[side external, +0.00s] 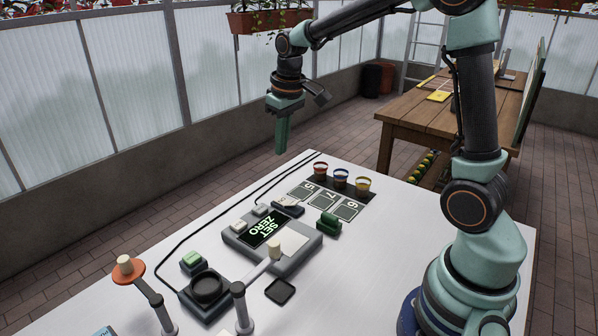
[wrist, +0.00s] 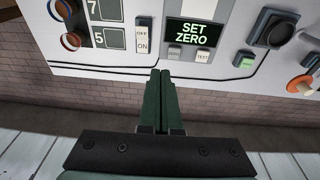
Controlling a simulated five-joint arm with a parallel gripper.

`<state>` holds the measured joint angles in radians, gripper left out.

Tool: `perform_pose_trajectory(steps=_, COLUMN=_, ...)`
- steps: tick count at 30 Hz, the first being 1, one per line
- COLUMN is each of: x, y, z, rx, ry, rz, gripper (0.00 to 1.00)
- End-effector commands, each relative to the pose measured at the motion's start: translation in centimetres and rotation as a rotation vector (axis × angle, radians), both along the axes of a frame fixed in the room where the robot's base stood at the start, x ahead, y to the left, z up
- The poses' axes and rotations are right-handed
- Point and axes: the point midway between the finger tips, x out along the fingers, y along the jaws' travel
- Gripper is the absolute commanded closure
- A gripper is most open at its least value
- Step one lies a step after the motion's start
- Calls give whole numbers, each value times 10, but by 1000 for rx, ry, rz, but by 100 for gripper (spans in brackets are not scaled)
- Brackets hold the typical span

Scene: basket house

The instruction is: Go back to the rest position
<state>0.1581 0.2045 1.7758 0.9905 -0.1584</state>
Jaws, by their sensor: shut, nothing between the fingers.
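My gripper (side external: 282,136) hangs in the air above and beyond the far left edge of the white table (side external: 180,262), fingers pointing down. In the wrist view its two green fingers (wrist: 160,72) lie side by side with no gap, shut and empty. It touches nothing. My arm reaches across from its base at the right of the table. The grey console (side external: 285,248) with a lit screen reading "SET ZERO" (wrist: 197,33) stands on the table, apart from the gripper.
Several coloured cups (side external: 341,179) stand by number cards (side external: 326,201) at the table's back. A green object (side external: 328,224), a dark round dish (side external: 207,287) and small stands (side external: 150,292) are also on it. A wooden bench (side external: 405,108) is behind. A planter (side external: 268,20) hangs above the gripper.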

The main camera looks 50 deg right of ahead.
Motion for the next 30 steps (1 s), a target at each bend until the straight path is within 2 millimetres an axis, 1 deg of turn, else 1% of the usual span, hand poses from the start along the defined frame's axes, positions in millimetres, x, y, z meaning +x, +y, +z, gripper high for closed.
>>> perform_pose_trajectory(steps=1, x=-10, y=7, z=13, rx=-2, ry=-28, rz=2, gripper=100)
perform_pose_trajectory(steps=3, x=-25, y=16, z=25, rx=-3, ry=-60, rz=3, gripper=100)
perform_pose_trajectory(steps=6, x=-46, y=28, z=39, rx=-4, ry=-105, rz=4, gripper=100)
perform_pose_trajectory(steps=9, x=-68, y=38, z=48, rx=-1, ry=-151, rz=4, gripper=100)
perform_pose_trajectory(steps=13, x=-97, y=50, z=55, rx=5, ry=-210, rz=5, gripper=100)
perform_pose_trajectory(steps=18, x=-128, y=62, z=54, rx=16, ry=-276, rz=6, gripper=100)
perform_pose_trajectory(steps=21, x=-139, y=66, z=51, rx=21, ry=-303, rz=8, gripper=100)
perform_pose_trajectory(steps=24, x=-146, y=68, z=49, rx=25, ry=-318, rz=7, gripper=100)
perform_pose_trajectory(steps=30, x=-149, y=69, z=47, rx=27, ry=-323, rz=6, gripper=100)
